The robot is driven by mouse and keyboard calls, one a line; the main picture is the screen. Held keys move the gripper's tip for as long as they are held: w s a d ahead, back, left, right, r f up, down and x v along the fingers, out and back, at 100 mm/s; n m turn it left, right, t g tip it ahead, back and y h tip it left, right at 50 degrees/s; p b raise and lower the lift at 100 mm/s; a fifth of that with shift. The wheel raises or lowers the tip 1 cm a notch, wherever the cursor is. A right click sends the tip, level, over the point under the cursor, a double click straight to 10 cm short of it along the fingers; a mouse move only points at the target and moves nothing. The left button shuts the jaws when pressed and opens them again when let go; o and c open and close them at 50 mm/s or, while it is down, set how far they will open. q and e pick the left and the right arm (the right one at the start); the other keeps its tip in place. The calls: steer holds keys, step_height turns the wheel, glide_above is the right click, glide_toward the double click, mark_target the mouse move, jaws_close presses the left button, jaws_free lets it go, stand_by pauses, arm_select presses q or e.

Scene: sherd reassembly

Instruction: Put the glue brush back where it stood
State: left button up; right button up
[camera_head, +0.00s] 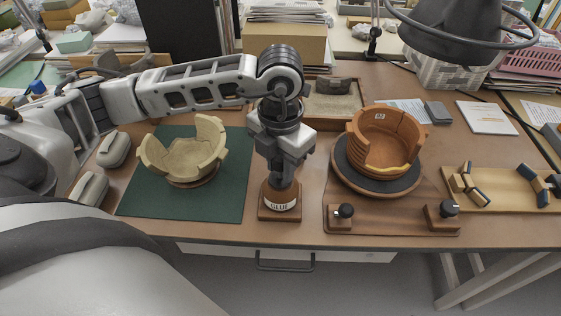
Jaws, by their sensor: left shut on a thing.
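The glue stand (280,205) is a brown wooden block with a white GLUE label, near the table's front edge. My left gripper (283,180) points straight down over it, its fingers low at the stand. The gripper is shut on the glue brush, which the fingers and wrist hide almost wholly. I cannot tell how deep the brush sits in the stand or whether it touches it. My right gripper is not in view.
A pale broken bowl (185,155) stands on a green mat (225,200) to the left. An orange broken pot (385,145) sits on a dark turntable (345,175) to the right, with two black knobs in front. A wooden tray (510,195) holds several small pieces.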

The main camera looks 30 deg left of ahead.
arm_select(q)
steer(key=shift+f, duration=0.25)
stand_by(0.4)
steer(key=o, duration=0.9)
steer(key=shift+c, duration=0.2)
step_height(320, 180, up, 16)
steer(key=shift+p, duration=0.3)
